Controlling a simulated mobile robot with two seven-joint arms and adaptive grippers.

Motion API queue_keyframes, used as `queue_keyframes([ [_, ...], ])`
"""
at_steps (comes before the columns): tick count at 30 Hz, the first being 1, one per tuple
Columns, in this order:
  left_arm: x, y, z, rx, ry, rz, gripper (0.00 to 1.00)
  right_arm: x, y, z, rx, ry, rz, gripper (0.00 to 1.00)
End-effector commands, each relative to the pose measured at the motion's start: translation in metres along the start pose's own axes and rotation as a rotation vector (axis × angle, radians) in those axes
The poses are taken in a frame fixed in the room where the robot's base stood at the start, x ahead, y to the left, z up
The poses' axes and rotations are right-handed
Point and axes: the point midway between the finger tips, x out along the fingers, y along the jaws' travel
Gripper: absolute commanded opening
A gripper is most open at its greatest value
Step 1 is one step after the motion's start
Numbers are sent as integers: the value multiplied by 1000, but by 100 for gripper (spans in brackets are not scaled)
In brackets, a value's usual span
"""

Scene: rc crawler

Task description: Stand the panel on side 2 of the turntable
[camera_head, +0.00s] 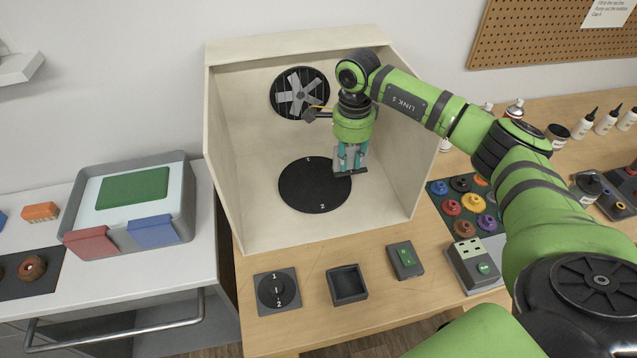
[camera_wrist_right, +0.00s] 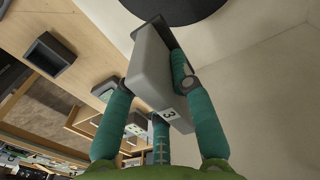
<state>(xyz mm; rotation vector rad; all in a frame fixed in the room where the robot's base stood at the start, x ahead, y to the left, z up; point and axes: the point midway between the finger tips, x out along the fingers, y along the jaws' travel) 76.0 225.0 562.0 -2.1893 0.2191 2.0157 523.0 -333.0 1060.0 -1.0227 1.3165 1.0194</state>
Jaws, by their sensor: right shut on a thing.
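The grey panel (camera_head: 349,160) with a dark foot is in my right gripper (camera_head: 350,154). The teal fingers are shut on it, foot downward. The right wrist view shows its grey face (camera_wrist_right: 152,62) tilted, with a small "3" label near the fingers. The turntable (camera_head: 308,190) is a black disc on the floor of a pale open booth, marked 1 at the back and 2 at the front. The panel overlaps the disc's right edge in the head view; I cannot tell whether they touch. The disc also shows in the right wrist view (camera_wrist_right: 175,8). My left gripper is not in view.
The booth (camera_head: 400,150) has side walls and a fan (camera_head: 300,92) at the back. Coloured knobs (camera_head: 450,208) lie on a mat at right. The disc's left half is clear.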

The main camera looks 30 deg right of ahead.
Motion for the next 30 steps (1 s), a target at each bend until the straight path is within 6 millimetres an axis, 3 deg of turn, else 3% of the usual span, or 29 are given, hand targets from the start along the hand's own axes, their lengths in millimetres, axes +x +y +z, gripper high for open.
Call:
queue_keyframes([
  [3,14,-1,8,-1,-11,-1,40,22,-6,30,-4,-2,1,0],
  [10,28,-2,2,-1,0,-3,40,42,-15,65,0,-1,-1,0],
  [16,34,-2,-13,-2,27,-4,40,52,-16,71,1,0,0,0],
  [23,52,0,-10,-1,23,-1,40,85,-16,71,3,-1,0,0],
  [30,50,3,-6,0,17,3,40,83,-16,70,1,-1,-1,0],
])
